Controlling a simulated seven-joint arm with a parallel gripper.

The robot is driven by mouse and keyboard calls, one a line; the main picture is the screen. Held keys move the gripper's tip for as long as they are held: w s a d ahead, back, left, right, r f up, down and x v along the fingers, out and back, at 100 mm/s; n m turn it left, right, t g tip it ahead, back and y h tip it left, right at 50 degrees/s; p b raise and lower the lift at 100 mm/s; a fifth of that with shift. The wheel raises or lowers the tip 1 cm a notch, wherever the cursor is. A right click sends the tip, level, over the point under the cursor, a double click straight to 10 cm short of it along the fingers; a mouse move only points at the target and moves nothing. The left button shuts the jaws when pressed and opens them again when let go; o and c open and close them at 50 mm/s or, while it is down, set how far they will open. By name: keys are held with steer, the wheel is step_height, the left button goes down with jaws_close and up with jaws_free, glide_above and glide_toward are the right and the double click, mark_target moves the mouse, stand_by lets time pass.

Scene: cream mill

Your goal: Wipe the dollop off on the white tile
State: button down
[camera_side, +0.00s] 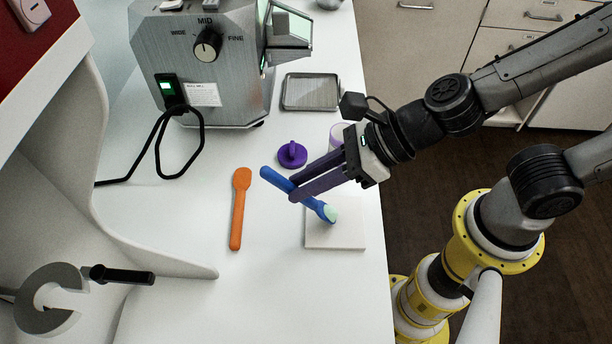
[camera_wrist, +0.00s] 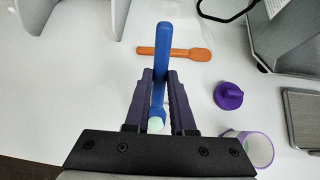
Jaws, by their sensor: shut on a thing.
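My gripper (camera_side: 296,189) is shut on a blue spatula (camera_side: 277,179) and holds it tilted, handle up to the left in the side view. A pale mint dollop (camera_side: 329,212) sits on the spatula's lower end. That end is over the left part of the white tile (camera_side: 345,236); I cannot tell whether it touches. In the wrist view the blue spatula (camera_wrist: 163,45) runs between the purple fingers (camera_wrist: 161,95), with the pale dollop (camera_wrist: 155,125) near the gripper. The tile is not visible in the wrist view.
An orange spatula (camera_side: 239,208) lies left of the tile. A purple lid (camera_side: 292,154) and a purple-rimmed jar (camera_wrist: 250,148) stand nearby. A metal tray (camera_side: 311,92) lies beside the grey mill (camera_side: 205,75). The counter in front of the orange spatula is clear.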

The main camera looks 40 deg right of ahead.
mark_target(269, 171)
steer(key=shift+f, duration=0.25)
stand_by(0.3)
steer(key=shift+w+a, duration=0.25)
steer(key=shift+w+a, duration=0.2)
steer(key=shift+w, duration=0.05)
steer(key=shift+w+a, duration=0.2)
stand_by(0.7)
steer(key=shift+r, duration=3.05)
